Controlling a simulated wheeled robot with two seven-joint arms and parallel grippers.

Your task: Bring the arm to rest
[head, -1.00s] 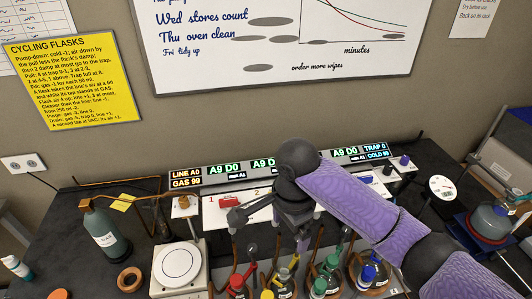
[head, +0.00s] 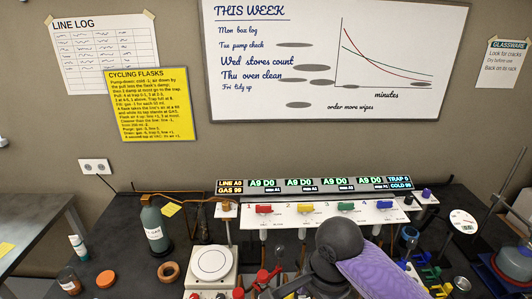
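My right arm (head: 385,275), in a purple sleeve, comes in from the lower right. Its dark wrist joint (head: 338,238) is in front of the bench, below the valve panel (head: 325,216). My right gripper (head: 268,284) is low in the picture, near red clamps and flask tops. Its fingers are dark and partly cut off by the bottom edge, so I cannot tell whether they are open or shut. I see nothing clearly held. My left gripper is out of view.
The panel carries red (head: 263,209), yellow (head: 305,208), green (head: 344,206) and blue (head: 373,205) handles under a lit display (head: 315,185). A white hotplate (head: 211,264) and a grey-green bottle (head: 154,229) stand left. A round gauge (head: 463,221) stands right.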

